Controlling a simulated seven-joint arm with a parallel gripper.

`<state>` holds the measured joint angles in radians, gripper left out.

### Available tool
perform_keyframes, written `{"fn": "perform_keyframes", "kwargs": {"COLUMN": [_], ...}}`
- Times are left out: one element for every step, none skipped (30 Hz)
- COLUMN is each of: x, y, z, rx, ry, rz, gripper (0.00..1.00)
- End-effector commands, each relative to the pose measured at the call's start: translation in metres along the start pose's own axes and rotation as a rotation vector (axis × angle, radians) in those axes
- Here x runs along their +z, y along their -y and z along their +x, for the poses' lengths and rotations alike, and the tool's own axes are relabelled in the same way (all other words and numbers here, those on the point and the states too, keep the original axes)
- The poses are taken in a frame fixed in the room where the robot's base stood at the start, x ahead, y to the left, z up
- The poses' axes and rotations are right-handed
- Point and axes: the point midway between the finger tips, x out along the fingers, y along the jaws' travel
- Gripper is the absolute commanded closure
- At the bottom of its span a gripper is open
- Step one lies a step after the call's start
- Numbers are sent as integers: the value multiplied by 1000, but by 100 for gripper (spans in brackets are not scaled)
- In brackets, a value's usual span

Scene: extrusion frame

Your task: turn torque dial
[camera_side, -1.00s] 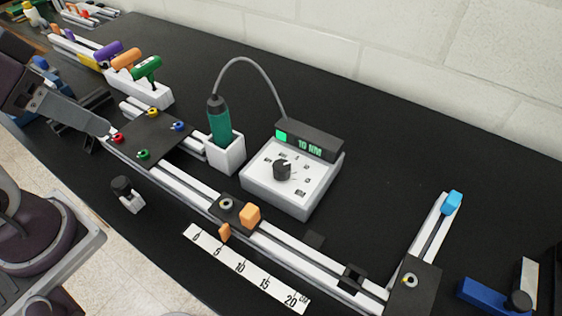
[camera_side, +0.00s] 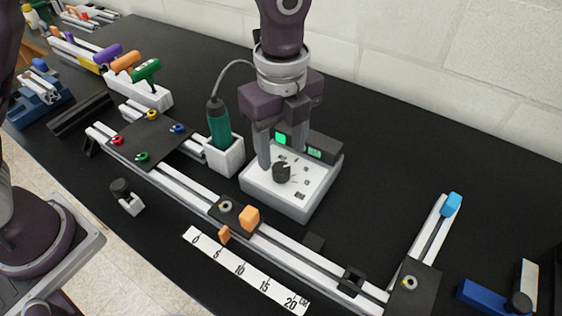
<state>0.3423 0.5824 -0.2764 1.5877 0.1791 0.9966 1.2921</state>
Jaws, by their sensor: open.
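The torque dial (camera_side: 281,172) is a small black knob on the sloped white face of the control box (camera_side: 300,205). A dark display bar with green readouts (camera_side: 314,153) runs along the back of the box and is partly hidden by my gripper. My gripper (camera_side: 281,160) points down over the box. Its two fingers are apart and nothing is between them. The left finger reaches down close to the left of the dial; whether it touches the box face I cannot tell.
A green screwdriver (camera_side: 219,122) stands in a white holder (camera_side: 224,155) just left of the box, its grey cable looping behind my gripper. An aluminium rail with an orange block (camera_side: 249,218) runs in front. A white ruler (camera_side: 246,270) lies nearer.

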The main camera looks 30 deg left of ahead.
Motion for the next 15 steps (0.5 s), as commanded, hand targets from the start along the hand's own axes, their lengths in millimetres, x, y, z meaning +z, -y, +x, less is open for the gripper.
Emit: {"fn": "perform_keyframes", "kwargs": {"x": [0,0,0,0,0,0,0,1,1,1,1,1,1,1,1], "y": [-1,-1,-1,-1,-1,-1,-1,-1,-1,0,0,0,0,0,0], "z": [11,17,24,29,34,39,42,44,46,47,48,48,48,48,47], "rx": [6,5,4,4,4,3,2,2,1,1,0,-1,-1,-1,-1], "ry": [1,1,1,1,0,1,0,1,1,0,0,0,0,0,0], "rz": [0,-1,-2,-3,-4,-4,-4,-4,-5,-5,-5,-5,-6,-6,-6], "gripper": [48,48,48,48,48,48,48,48,48,48,48,48,48,48,48]}}
